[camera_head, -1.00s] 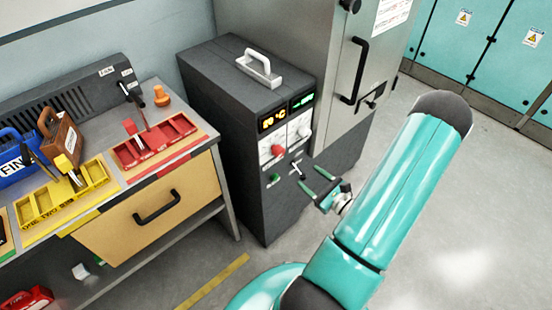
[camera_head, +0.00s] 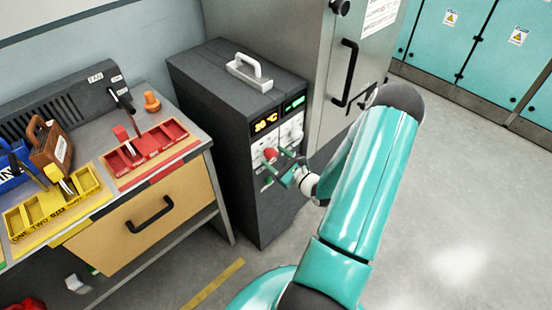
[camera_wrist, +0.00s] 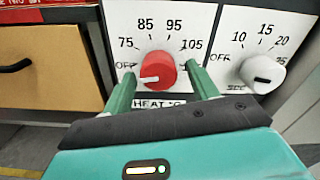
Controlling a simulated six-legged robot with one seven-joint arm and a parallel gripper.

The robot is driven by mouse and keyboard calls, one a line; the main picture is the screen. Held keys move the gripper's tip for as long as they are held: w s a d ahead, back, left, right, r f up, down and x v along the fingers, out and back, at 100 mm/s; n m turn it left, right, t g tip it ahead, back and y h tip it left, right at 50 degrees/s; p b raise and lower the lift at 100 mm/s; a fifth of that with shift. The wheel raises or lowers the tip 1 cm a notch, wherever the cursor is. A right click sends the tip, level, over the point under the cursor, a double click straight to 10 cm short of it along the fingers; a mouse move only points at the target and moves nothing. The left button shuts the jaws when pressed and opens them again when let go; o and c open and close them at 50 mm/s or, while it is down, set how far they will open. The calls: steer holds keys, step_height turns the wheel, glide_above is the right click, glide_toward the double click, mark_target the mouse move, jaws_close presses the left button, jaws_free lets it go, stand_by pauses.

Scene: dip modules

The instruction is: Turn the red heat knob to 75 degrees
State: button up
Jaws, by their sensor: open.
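The red heat knob (camera_wrist: 158,70) sits on a white panel in the wrist view, with the marks OFF, 75, 85, 95 and 105 around it. Its white pointer line points left, near the OFF mark. The knob also shows in the head view (camera_head: 271,154). My gripper (camera_wrist: 161,72) is open, with one green finger at each side of the knob. I cannot tell whether the fingers touch it. In the head view, my gripper (camera_head: 281,164) is at the front of the dark heater box (camera_head: 215,140). The box's orange display (camera_head: 266,122) seems to read 20 °C.
A white time knob (camera_wrist: 262,74) is close to the right finger. A grey cabinet (camera_head: 345,60) stands right of the box. At left is a workbench with a red tray (camera_head: 150,150) and a yellow tray (camera_head: 55,207). The floor at right is clear.

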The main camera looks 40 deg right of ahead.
steer(key=c, duration=1)
steer(key=shift+m, duration=0.4)
steer(key=m, duration=0.3)
steer(key=shift+a, duration=0.1)
steer(key=shift+m, duration=2)
steer(key=shift+a, duration=0.1)
steer(key=o, duration=1)
